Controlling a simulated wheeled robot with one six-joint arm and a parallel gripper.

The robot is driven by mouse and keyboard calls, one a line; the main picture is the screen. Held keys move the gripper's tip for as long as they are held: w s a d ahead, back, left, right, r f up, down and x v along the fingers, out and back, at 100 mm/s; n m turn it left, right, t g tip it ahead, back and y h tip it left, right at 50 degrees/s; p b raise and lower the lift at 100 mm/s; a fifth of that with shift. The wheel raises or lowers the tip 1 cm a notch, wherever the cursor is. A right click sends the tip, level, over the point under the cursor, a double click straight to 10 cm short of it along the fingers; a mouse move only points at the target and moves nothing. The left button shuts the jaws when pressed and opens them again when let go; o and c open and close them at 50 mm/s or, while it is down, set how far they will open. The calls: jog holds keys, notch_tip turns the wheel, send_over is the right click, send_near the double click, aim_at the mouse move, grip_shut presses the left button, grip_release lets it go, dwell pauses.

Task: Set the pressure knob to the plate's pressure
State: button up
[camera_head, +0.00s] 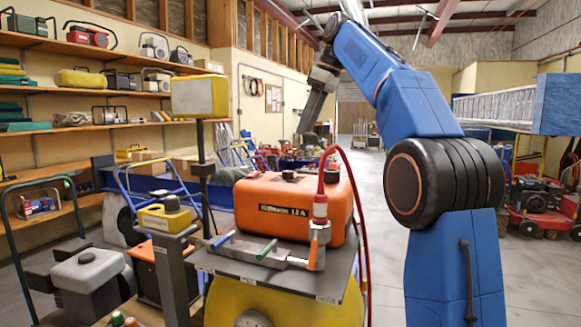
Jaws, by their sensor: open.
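My gripper (311,138) hangs from the blue arm in the upper middle, pointing down with empty jaws, well above and behind the orange tank (258,228). The tank's front has a dark plate (283,216) with white writing, too small to read surely. A black round knob or cap (289,176) sits on the tank top. A yellow box (165,218) on a grey post carries another dark knob (171,203). I cannot tell which one is the pressure knob. A round gauge (253,319) shows partly at the bottom edge; its reading is not legible.
A yellow panel (199,97) stands on a pole left. Shelves line the left wall.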

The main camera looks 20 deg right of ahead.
aim_at(288, 171)
jog(key=x, duration=1.4)
jog(key=shift+s, duration=0.1)
jog(key=c, duration=1.1)
